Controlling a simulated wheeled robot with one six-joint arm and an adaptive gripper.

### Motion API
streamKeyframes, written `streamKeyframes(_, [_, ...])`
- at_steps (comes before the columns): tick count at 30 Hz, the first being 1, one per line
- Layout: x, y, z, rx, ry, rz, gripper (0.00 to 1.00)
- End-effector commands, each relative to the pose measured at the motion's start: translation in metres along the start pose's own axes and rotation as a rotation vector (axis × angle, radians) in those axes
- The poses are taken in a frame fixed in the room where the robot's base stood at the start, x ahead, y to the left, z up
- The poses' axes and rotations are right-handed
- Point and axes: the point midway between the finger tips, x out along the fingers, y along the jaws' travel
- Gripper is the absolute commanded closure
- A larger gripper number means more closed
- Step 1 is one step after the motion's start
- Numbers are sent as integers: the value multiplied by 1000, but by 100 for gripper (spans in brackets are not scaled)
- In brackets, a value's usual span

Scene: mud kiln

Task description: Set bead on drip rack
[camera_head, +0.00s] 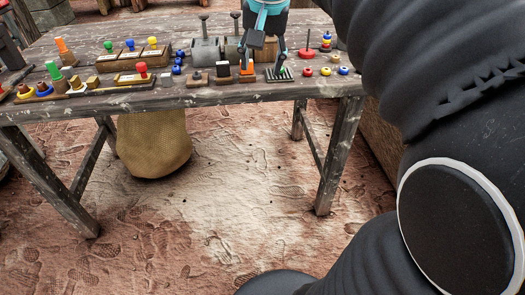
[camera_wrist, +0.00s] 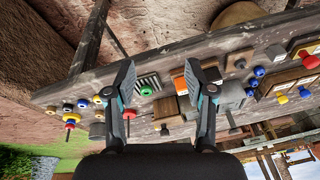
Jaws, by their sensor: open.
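The drip rack (camera_head: 279,75) appears as a small dark, pale-striped block near the table's front edge; it also shows between my fingers in the wrist view (camera_wrist: 150,80). A green ring-shaped bead (camera_wrist: 146,91) sits at the rack's edge in the wrist view. I cannot tell whether it rests on the slats or beside them. In the head view the bead is mostly hidden by a finger.
Red (camera_head: 307,72), yellow (camera_head: 325,71) and blue (camera_head: 343,71) beads lie right of the rack, with a peg stand (camera_head: 326,44) behind. An orange-and-wood block (camera_head: 247,71) and a dark block (camera_head: 222,72) stand close left.

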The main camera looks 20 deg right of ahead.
Motion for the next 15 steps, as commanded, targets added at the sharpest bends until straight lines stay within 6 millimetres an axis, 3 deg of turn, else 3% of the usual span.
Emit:
streamKeyframes(1, [5,2,23,-51,20,-11,46])
streamKeyframes(9, [55,20,124,-322,129,-58,46])
streamKeyframes(15, [95,34,177,-474,194,-81,46])
